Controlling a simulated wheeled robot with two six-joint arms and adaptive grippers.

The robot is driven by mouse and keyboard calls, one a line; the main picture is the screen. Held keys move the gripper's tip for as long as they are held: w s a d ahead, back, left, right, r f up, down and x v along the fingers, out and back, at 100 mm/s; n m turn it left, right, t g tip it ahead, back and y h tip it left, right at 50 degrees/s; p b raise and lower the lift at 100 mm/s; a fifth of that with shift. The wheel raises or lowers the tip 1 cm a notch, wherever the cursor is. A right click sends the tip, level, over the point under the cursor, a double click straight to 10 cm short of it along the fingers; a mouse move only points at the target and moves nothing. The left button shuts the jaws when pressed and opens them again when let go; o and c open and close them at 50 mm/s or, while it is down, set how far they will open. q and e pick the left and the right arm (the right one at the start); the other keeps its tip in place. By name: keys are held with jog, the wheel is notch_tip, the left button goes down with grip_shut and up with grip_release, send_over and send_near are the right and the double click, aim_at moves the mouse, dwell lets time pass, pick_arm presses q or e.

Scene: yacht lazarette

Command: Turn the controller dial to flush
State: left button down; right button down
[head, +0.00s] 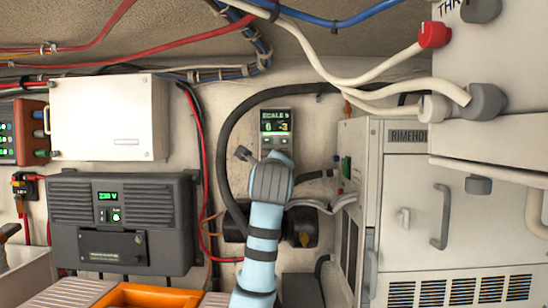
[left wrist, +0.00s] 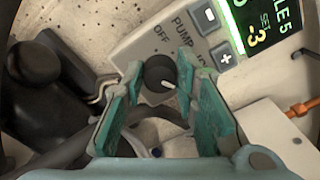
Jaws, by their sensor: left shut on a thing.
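The controller (head: 275,122) is a small wall unit with a lit green screen, upright in the middle of the head view. In the left wrist view its pale panel (left wrist: 145,42) is tilted, with the words PUMP and OFF, two dark buttons and the screen. Its round dark dial (left wrist: 159,74) has a white pointer mark towards the picture's lower right. My left gripper (left wrist: 160,66) has its teal fingers on both sides of the dial, shut on it. A finger partly hides a label beside the dial. In the head view my wrist hides the dial.
A white-fronted cabinet (head: 405,210) with a handle stands close on the right. A dark 230 V unit (head: 122,258) and a white box (head: 107,116) are on the wall at left. A black hose (head: 229,150) curves around the controller. An orange tray (head: 145,296) is below.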

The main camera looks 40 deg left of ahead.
pick_arm(q)
jog(key=shift+m+p, duration=0.7)
jog(key=shift+m, duration=0.1)
jog(key=c, duration=1.3)
grip_release()
jog(key=v, duration=1.2)
jog(key=shift+d, duration=0.1)
